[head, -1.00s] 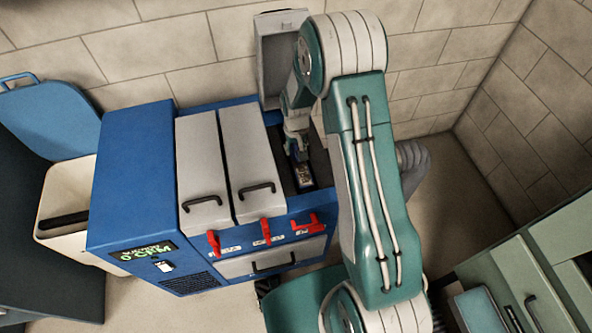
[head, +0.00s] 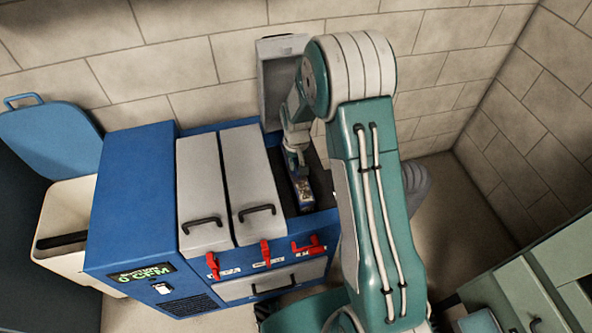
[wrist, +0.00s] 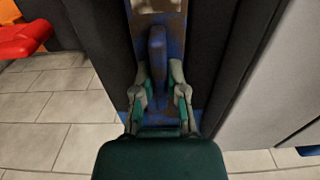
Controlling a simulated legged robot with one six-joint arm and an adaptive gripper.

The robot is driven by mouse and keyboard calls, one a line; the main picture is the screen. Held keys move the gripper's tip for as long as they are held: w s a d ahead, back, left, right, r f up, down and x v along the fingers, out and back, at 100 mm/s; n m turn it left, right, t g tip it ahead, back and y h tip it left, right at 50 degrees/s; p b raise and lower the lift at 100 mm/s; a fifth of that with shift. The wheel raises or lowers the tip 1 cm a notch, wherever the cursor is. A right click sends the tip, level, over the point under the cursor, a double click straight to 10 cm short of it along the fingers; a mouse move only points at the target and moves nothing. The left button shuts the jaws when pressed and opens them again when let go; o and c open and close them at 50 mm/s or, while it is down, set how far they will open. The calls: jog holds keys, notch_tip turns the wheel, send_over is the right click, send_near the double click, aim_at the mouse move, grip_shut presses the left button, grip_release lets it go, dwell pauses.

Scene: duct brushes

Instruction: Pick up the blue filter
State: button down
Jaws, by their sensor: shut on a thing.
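The blue filter (head: 303,191) stands in the open right-hand bay of the blue duct unit (head: 135,200). Its narrow top shows a dirty blue frame with a worn, pale patch. In the wrist view its raised blue grip (wrist: 157,55) lies between the fingers of my gripper (wrist: 159,88). My gripper, also in the head view (head: 298,168), is shut on that grip from above. The filter's lower part is hidden in the dark bay.
Two grey lids (head: 228,190) with black handles cover the other bays; the third lid (head: 277,80) stands open behind. Red latches (head: 266,252) line the front. A cream bin (head: 70,225) with its blue lid raised stands left. A green cabinet (head: 530,275) is at right.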

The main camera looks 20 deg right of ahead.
notch_tip(320, 180, up, 47)
dwell(2.3)
